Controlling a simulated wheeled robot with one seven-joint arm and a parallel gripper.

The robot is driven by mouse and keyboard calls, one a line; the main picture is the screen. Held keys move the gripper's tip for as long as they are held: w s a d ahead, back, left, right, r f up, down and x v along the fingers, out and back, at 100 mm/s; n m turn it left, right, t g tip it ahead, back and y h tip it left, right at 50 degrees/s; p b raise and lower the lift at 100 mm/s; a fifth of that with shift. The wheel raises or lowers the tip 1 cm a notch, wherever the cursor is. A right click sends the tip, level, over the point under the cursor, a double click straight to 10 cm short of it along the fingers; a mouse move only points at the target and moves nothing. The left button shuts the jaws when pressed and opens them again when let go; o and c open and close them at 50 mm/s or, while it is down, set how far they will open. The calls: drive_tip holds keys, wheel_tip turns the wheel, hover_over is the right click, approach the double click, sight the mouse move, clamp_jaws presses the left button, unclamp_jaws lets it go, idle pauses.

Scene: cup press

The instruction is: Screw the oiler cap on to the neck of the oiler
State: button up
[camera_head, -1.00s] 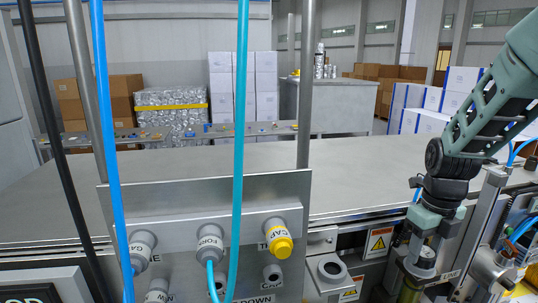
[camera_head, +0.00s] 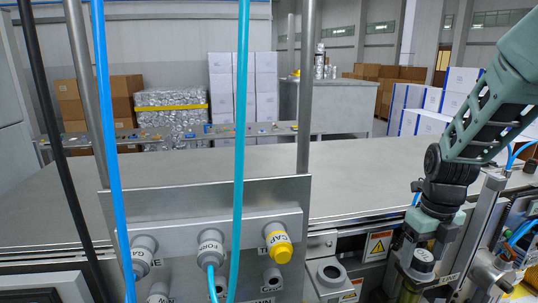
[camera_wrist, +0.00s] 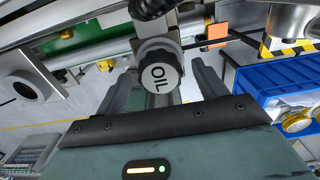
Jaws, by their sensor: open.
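The oiler cap (camera_wrist: 158,77) is a dark round cap with a pale top marked OIL. It also shows in the head view (camera_head: 424,256), at the top of the oiler (camera_head: 408,292), whose olive-amber body is cut by the bottom edge. The cap looks upright over the oiler's neck; how tightly it sits I cannot tell. My gripper (camera_head: 427,247) points down from above it. In the wrist view its fingers (camera_wrist: 161,84) stand open, one on each side of the cap, with visible gaps. The neck is mostly hidden under the cap.
A metal post (camera_head: 468,225) and a fitting (camera_head: 487,270) stand close right of the oiler. A blue crate (camera_wrist: 285,90) shows in the wrist view. The grey table (camera_head: 370,170) behind is clear.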

sight(423, 254)
drive_tip(key=shift+r, duration=0.1)
wheel_tip(423, 254, up, 6)
drive_tip(key=p, duration=0.5)
drive_tip(key=shift+r, duration=1.45)
idle(0.7)
